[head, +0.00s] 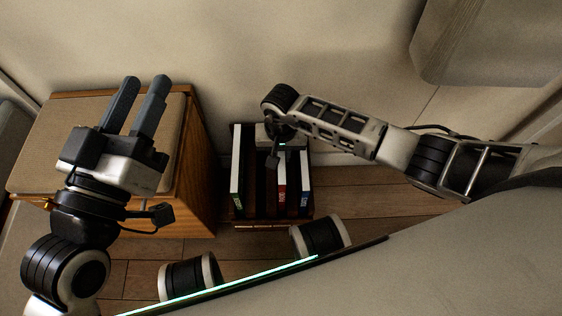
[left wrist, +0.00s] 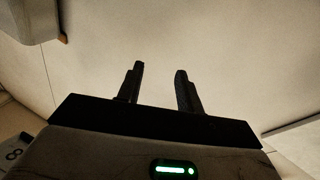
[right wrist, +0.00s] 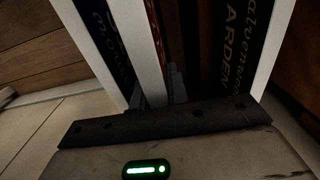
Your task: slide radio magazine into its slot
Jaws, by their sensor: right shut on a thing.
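The dark wooden cubby unit (head: 268,225) stands on the floor at the centre of the head view, with upright magazines in it. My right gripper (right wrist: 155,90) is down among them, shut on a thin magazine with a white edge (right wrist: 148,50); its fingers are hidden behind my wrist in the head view. I cannot tell how deep the held magazine sits. Beside it in the right wrist view is a dark magazine with large light lettering (right wrist: 232,50). My left gripper (head: 140,90) is open and empty, raised over the cabinet; it also shows in the left wrist view (left wrist: 159,72).
A wooden cabinet with a beige top (head: 62,145) stands left of the cubby unit. Inside the unit, a white-edged magazine (head: 237,165) stands at the left and a blue-edged one (head: 304,180) at the right. The wall is close behind; wooden floor (head: 370,195) is clear to the right.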

